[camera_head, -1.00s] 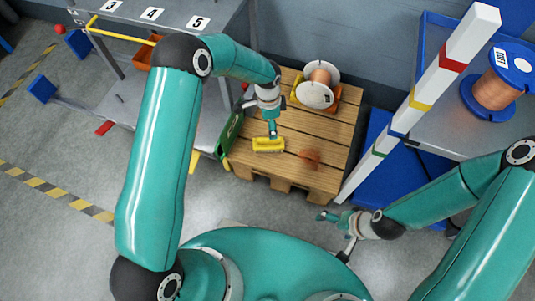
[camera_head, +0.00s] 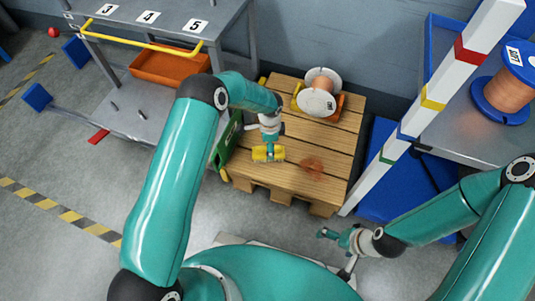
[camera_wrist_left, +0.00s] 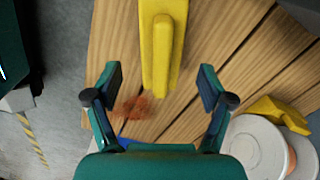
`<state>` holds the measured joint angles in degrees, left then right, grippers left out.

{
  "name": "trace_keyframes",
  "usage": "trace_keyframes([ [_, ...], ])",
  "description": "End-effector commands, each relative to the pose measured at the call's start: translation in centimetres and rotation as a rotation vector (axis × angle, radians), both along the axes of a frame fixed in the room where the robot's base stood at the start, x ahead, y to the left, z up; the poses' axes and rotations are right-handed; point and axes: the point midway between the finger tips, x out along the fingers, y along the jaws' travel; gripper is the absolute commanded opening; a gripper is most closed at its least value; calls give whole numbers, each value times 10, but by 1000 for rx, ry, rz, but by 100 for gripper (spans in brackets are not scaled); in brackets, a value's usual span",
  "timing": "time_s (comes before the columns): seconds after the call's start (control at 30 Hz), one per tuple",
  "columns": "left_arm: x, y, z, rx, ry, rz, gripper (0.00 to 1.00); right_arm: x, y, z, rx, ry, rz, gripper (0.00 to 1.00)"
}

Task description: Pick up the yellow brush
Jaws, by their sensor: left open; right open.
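The yellow brush (camera_head: 260,155) lies on the wooden pallet (camera_head: 330,135), partly covered by my left gripper (camera_head: 269,152) in the head view. In the left wrist view the brush (camera_wrist_left: 163,35) shows its raised handle, pointing down between the two spread fingers of the left gripper (camera_wrist_left: 159,70). The left gripper is open, with a clear gap on both sides of the handle. I cannot tell how high it is above the brush. My right gripper (camera_head: 326,233) is open and empty, low in front of the pallet.
A white-flanged copper spool (camera_head: 318,100) sits in a yellow holder at the pallet's back. A reddish-brown patch of debris (camera_head: 313,166) lies right of the brush. A green container (camera_head: 226,143) stands at the pallet's left edge. A striped post (camera_head: 430,97) rises at the right.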

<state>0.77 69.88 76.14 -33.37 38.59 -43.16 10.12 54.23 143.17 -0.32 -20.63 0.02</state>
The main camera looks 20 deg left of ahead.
Motion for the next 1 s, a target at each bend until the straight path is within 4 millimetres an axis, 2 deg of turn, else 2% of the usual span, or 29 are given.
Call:
trace_keyframes([
  [0.4, 0, 5, -50, 0, 1, 1, 81, 0, 0, -23, 0, 0, 0, 100],
  [0.67, 0, 5, -51, 0, 1, 1, 81, 0, 0, -22, 0, 0, 0, 100],
  [1.0, 0, 5, -51, 0, 1, 2, 25, 0, 0, -22, 0, 0, 0, 100],
])
